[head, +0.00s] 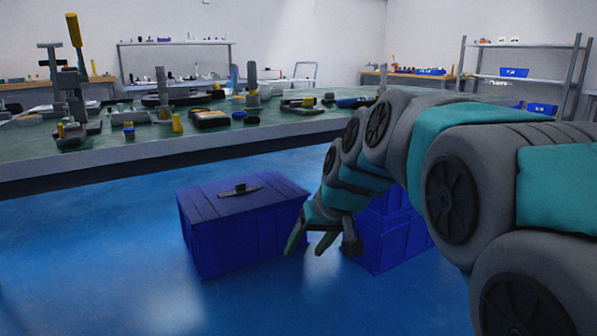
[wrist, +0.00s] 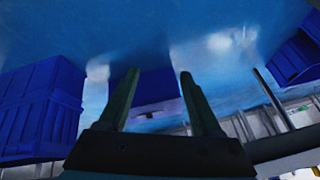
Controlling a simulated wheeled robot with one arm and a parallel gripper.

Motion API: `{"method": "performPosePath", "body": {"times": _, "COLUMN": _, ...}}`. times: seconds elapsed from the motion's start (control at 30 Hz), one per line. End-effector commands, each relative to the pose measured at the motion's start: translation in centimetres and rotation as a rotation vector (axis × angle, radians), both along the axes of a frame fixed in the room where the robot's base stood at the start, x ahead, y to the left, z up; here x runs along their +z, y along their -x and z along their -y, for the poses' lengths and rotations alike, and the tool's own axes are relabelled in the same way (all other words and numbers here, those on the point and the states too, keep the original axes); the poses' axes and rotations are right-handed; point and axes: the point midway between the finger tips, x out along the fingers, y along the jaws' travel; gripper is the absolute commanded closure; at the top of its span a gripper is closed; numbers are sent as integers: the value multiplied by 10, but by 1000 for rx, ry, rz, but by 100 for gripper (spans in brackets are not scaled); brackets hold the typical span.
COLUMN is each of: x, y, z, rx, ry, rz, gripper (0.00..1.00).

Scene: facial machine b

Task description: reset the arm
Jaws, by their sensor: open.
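My arm reaches in from the right of the head view, bent downward. My gripper (head: 309,250) hangs low in front of the gap between two blue boxes. Its two fingers are apart with nothing between them. In the wrist view my gripper (wrist: 155,85) also shows open and empty, its fingers pointing toward the blue floor and a blue box behind.
A lidded blue box (head: 240,225) stands on the floor left of my gripper. A second blue box (head: 390,235) is partly hidden behind my arm. A green workbench (head: 150,140) holds several tools. Shelves (head: 520,75) stand at back right. Floor at front left (head: 80,270) is clear.

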Motion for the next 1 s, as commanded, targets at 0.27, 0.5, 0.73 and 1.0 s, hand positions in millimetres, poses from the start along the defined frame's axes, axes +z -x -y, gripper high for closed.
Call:
{"method": "performPosePath", "body": {"times": 0.27, "x": -89, "y": 151, "z": 73, "rx": -121, "ry": 135, "rz": -292, "gripper": 34}}
{"method": "performPosePath", "body": {"times": 0.5, "x": -132, "y": 240, "z": 106, "rx": -178, "ry": 216, "rz": -453, "gripper": 34}}
{"method": "performPosePath", "body": {"times": 0.73, "x": -157, "y": 300, "z": 126, "rx": -210, "ry": 272, "rz": -551, "gripper": 34}}
{"method": "performPosePath", "body": {"times": 1.0, "x": -135, "y": 323, "z": 134, "rx": -223, "ry": 296, "rz": -590, "gripper": 34}}
